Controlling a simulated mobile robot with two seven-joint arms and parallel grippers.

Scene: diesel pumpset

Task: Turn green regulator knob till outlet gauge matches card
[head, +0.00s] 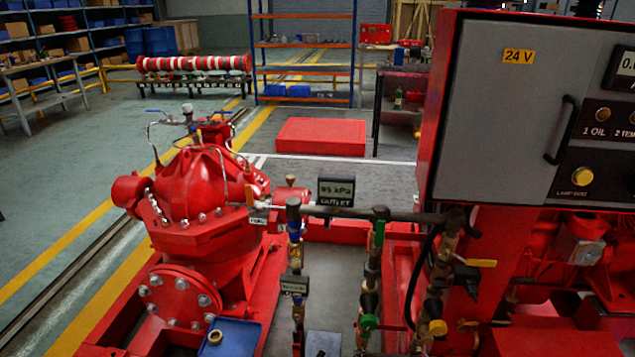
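A green round knob (369,323) sits low on the right-hand vertical pipe, near the bottom of the head view. A second green part, a narrow upright handle (380,233), is higher on the same pipe. The outlet gauge (336,190) is a dark digital display above the horizontal pipe. Its blurred reading looks like 95 kPa over the word OUTLET. A smaller dark-framed plate or display (294,285) hangs on the left vertical pipe, its text too small to read. I cannot clearly make out the card. Neither of my grippers is in view.
A red pump (200,200) stands left of the pipes. A grey control panel (510,120) in a red cabinet fills the right. A blue tray or box (236,340) and a yellow-handled valve (480,262) are near the pipes. Open floor lies beyond.

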